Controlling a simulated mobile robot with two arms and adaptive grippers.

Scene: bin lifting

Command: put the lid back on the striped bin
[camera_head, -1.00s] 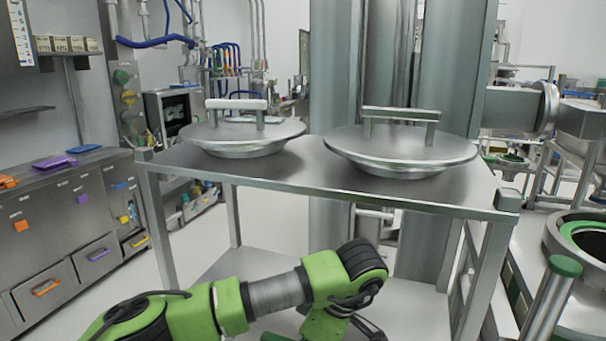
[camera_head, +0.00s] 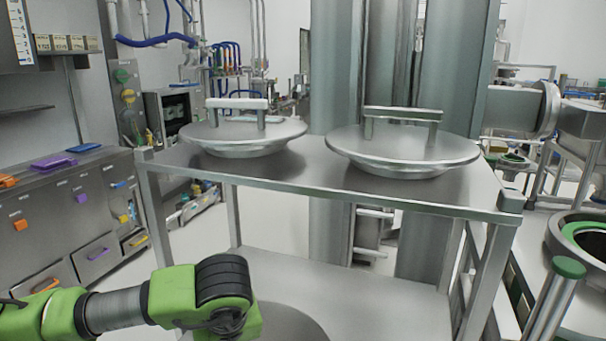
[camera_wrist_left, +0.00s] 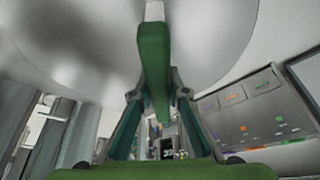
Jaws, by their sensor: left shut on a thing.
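My left gripper (camera_wrist_left: 156,95) is shut on the green handle (camera_wrist_left: 154,60) of a grey round lid (camera_wrist_left: 75,50), seen large in the left wrist view. The lid's rim also shows at the bottom edge of the head view (camera_head: 292,326), beside my left wrist. My left fingers are out of sight in the head view. Two other round metal lids, one with a pale handle (camera_head: 243,132) and one with a grey handle (camera_head: 400,146), rest on the metal table. I cannot make out a striped bin. My right gripper is not in view.
The metal table (camera_head: 330,190) stands ahead, with a lower shelf (camera_head: 350,285) that looks mostly clear. A drawer cabinet (camera_head: 60,215) is at the left. A green-topped post (camera_head: 562,285) and a round green-ringed opening (camera_head: 590,238) are at the right.

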